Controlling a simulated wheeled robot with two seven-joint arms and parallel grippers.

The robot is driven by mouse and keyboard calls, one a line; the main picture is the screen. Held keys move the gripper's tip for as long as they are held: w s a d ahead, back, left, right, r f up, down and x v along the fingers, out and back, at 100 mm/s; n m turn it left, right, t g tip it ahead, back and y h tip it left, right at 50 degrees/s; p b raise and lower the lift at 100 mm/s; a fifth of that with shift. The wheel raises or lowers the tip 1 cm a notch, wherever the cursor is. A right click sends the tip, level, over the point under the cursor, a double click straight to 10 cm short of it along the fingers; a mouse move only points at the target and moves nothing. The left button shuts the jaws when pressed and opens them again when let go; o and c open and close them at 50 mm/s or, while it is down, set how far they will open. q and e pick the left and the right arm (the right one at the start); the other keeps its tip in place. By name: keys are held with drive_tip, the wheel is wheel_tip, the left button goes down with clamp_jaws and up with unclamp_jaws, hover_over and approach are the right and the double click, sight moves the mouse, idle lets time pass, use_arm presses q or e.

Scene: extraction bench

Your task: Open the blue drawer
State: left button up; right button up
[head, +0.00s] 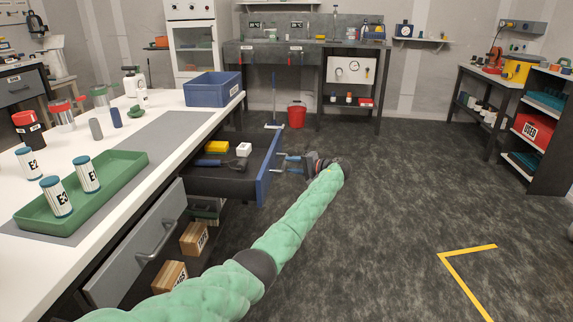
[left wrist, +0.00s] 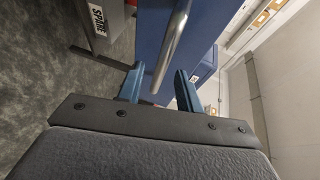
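The blue drawer (head: 268,172) stands pulled out from the bench in the head view, its blue front facing my left gripper. My left gripper (head: 281,163) is at that front, its two blue fingers apart. In the left wrist view, the drawer's silver bar handle (left wrist: 172,45) runs between the open fingers (left wrist: 158,88), with a gap on each side. The blue front (left wrist: 150,35) lies behind the handle. Inside the drawer are a yellow block (head: 216,147), a white block (head: 243,149) and a dark tool. My right gripper is in neither view.
A grey drawer (head: 140,245) below the worktop also stands out, near my left arm. The white worktop (head: 165,165) carries a green tray (head: 125,165) and a blue bin (head: 213,90). A red bucket (head: 297,116) stands beyond. The floor to the right is open.

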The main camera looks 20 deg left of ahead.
use_arm(q)
drive_tip(key=v, duration=0.3)
drive_tip(key=shift+d+r, duration=0.1)
drive_tip(key=shift+d, duration=0.25)
